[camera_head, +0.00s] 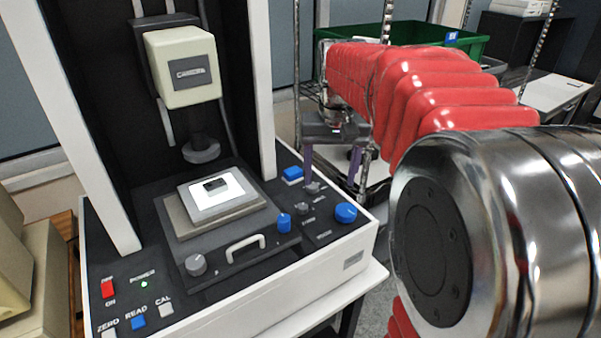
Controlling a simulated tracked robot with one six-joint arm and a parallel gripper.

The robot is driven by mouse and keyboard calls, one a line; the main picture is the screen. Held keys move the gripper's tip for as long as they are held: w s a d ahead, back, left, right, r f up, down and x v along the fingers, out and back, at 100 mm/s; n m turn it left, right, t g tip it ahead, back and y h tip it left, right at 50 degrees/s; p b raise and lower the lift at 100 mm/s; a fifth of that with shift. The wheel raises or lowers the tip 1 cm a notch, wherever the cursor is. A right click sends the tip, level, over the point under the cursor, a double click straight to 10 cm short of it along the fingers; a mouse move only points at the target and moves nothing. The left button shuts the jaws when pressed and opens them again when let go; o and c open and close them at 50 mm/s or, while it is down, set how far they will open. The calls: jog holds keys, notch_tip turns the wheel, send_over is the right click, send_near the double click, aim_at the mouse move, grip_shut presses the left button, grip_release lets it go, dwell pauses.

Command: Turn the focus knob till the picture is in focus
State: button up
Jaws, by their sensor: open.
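Several knobs sit on the black deck of a white-sided measuring machine (240,302): a large blue knob (345,212) at the right, a smaller blue knob (284,222), a grey knob (196,265) at the front and small grey knobs (302,209) near the right. The labels are too small to read, so I cannot tell which is the focus knob. No focus picture shows. My gripper (332,165) has two purple fingers pointing down, apart and empty. It appears behind and above the large blue knob, touching no knob.
A beige head (180,68) hangs over a lit stage (218,197) bearing a small dark part. A handle (245,248), a red switch (107,289) and buttons lie at the front. My red-sleeved arm fills the right. A green bin (470,45) stands behind.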

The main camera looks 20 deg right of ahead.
jog(key=m+g, duration=0.2)
send_over(346, 209)
notch_tip(346, 209, down, 3)
jog(key=shift+r+y, duration=0.15)
jog(key=shift+y, duration=0.15)
notch_tip(346, 209, down, 14)
jog(key=shift+r, duration=0.1)
dwell(0.4)
jog(key=shift+c, duration=0.6)
jog(key=c, duration=0.9)
